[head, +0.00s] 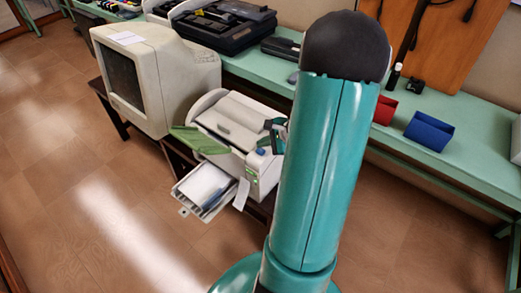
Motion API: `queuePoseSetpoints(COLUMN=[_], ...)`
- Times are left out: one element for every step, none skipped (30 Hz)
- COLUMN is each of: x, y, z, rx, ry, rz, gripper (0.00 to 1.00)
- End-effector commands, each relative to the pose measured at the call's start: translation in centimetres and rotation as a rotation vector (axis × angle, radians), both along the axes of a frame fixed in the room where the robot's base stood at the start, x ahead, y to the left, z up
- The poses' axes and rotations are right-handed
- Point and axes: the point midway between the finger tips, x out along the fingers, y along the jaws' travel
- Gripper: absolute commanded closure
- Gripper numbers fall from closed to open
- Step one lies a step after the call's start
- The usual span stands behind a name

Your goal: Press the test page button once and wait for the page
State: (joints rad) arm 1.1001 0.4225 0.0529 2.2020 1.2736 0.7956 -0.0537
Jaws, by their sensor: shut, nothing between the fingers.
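A white and grey printer (238,122) stands on a low dark table, with a green flap (199,139) open at its left and a paper tray (206,190) pulled out in front. A control panel with green marks (252,175) is on its front right corner. A small blue part (261,151) shows on top near that corner; I cannot tell if it is the test page button. My gripper (274,133), small and partly hidden behind my teal arm, is shut and empty over the printer's right side. I cannot tell whether it touches the printer.
A beige CRT monitor (160,75) stands left of the printer. Behind runs a long green bench (255,73) with black devices (222,27), a red piece (384,110) and a blue piece (429,132). The brown tiled floor (90,170) at left is clear.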

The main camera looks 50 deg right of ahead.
Motion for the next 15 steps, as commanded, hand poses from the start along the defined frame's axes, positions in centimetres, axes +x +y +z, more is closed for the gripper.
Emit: queuePoseSetpoints(x=[0.00, 0.00, 0.00, 0.00, 0.00, 0.00, 0.00, -0.01, -0.01, -0.01, -0.01, -0.01, -0.02, -0.01, -0.01], y=[0.00, 0.00, 0.00, 0.00, 0.00, 0.01, 0.01, 0.02, 0.02, 0.03, 0.03, 0.03, 0.03, 0.02, 0.01], z=[0.00, 0.00, 0.00, 0.00, -0.02, -0.09, -0.15, -0.25, -0.40, -0.51, -0.64, -0.78, -0.84, -0.88, -0.89], rx=[0.000, 0.000, 0.000, 0.000, 0.000, 0.000, 0.001, 0.001, 0.000, 0.000, 0.001, 0.001, 0.000, 0.000, 0.000], ry=[0.000, 0.000, 0.000, 0.000, 0.000, 0.000, 0.000, 0.001, 0.001, 0.001, 0.001, 0.002, 0.001, 0.001, 0.001], rz=[0.000, 0.000, 0.000, 0.000, 0.000, 0.000, -0.001, 0.000, 0.001, 0.001, 0.002, 0.001, 0.001, 0.001, 0.001], gripper=[1.00, 1.00, 1.00, 1.00, 1.00, 1.00, 1.00, 1.00, 1.00, 1.00, 1.00, 1.00, 1.00, 1.00, 1.00])
